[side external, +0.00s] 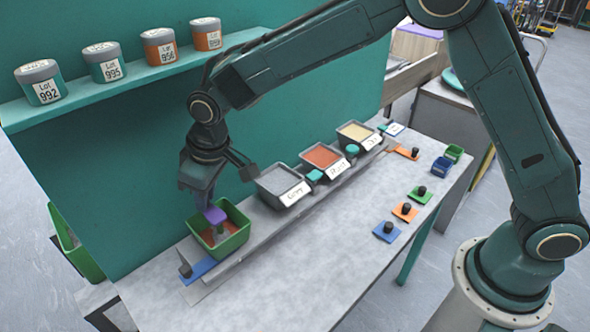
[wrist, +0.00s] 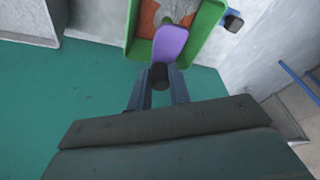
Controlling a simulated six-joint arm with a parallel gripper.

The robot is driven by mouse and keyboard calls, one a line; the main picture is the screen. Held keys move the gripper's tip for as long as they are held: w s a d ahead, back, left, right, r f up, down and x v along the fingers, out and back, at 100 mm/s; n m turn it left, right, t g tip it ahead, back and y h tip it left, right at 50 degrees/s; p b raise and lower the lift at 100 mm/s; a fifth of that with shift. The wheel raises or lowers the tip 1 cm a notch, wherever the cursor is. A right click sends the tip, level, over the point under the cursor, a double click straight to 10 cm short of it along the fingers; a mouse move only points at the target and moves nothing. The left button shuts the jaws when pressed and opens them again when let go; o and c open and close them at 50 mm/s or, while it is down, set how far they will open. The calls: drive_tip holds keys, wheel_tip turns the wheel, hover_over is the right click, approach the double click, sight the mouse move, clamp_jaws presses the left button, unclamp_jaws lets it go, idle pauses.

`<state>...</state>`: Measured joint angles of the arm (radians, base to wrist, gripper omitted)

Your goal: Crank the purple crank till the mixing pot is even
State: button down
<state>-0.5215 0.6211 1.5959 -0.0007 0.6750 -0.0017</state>
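The mixing pot is a green square tub (side external: 239,213) at the near left end of the bench; it also shows at the top of the wrist view (wrist: 214,22). Inside, orange powder and grey powder lie in separate patches. The purple crank (side external: 214,214) lies over the pot, and its arm (wrist: 170,44) ends in a dark knob (wrist: 158,76). My gripper (side external: 207,203) points down at the crank's knob. In the wrist view its two fingers (wrist: 159,82) stand on either side of the knob and appear closed on it. The crank's pivot is partly hidden.
Grey (side external: 283,187), orange (side external: 322,158) and cream (side external: 357,134) powder bins line the bench beyond the pot. Colored plates with black knobs, one of them blue (side external: 386,231), lie on the right. Labeled jars stand on a shelf (side external: 150,74) along the green wall. The bench front is clear.

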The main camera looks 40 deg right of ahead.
drive_tip(key=shift+s+d, duration=0.15)
drive_tip(key=shift+d, duration=0.65)
drive_tip(key=shift+s+d, duration=0.5)
drive_tip(key=shift+d, duration=0.15)
drive_tip(key=shift+s, duration=0.1)
drive_tip(key=shift+s+d, duration=0.4)
drive_tip(key=shift+s, duration=0.2)
drive_tip(key=shift+s+r, duration=0.1)
drive_tip(key=shift+s, duration=0.7)
